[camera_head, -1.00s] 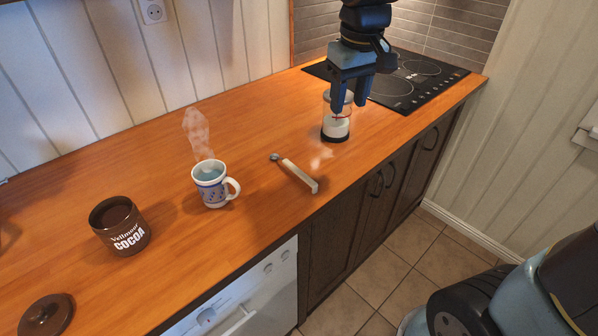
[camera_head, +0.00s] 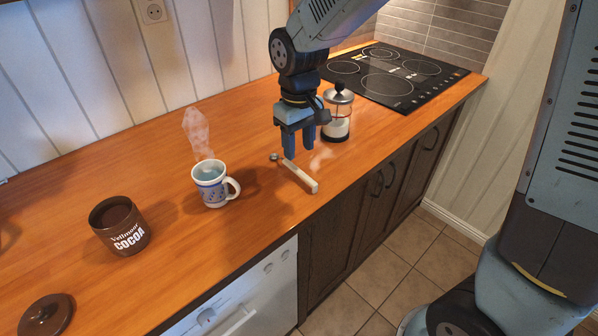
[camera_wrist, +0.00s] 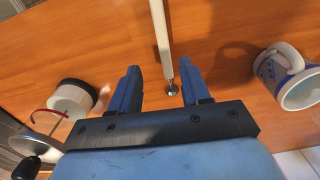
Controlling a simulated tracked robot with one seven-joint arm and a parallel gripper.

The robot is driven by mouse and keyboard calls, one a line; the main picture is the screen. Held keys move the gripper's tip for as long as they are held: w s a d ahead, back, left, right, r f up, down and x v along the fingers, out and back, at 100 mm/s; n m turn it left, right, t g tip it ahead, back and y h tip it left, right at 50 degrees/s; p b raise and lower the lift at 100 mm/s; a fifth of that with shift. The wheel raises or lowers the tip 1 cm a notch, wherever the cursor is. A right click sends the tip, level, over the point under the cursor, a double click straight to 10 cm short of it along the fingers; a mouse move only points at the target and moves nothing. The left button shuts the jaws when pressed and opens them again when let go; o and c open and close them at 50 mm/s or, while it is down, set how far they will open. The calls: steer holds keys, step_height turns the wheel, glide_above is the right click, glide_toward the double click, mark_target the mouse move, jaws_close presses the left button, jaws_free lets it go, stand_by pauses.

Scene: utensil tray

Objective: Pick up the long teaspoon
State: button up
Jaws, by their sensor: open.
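The long teaspoon (camera_head: 302,178) lies on the wooden counter, its pale handle pointing toward the front edge and its small metal bowl at the back. My gripper (camera_head: 298,152) is open and empty just above the bowl end. In the wrist view the handle (camera_wrist: 161,35) runs down between the fingers, and the metal bowl (camera_wrist: 171,90) shows between the fingertips of my gripper (camera_wrist: 160,85), nearer the right finger. The spoon appears apart from both fingers. I cannot tell the exact height of the fingertips over the counter.
A steaming blue-and-white mug (camera_head: 211,186) stands to the left. A brown cocoa tin (camera_head: 120,226) and its lid (camera_head: 47,316) are farther left. The black hob (camera_head: 390,75) is at the back right.

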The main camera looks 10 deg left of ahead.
mark_target(297, 169)
steer(key=f, duration=0.5)
steer(key=shift+s+a, duration=0.2)
steer(key=shift+s, duration=0.1)
steer(key=shift+f, duration=0.55)
jaws_close()
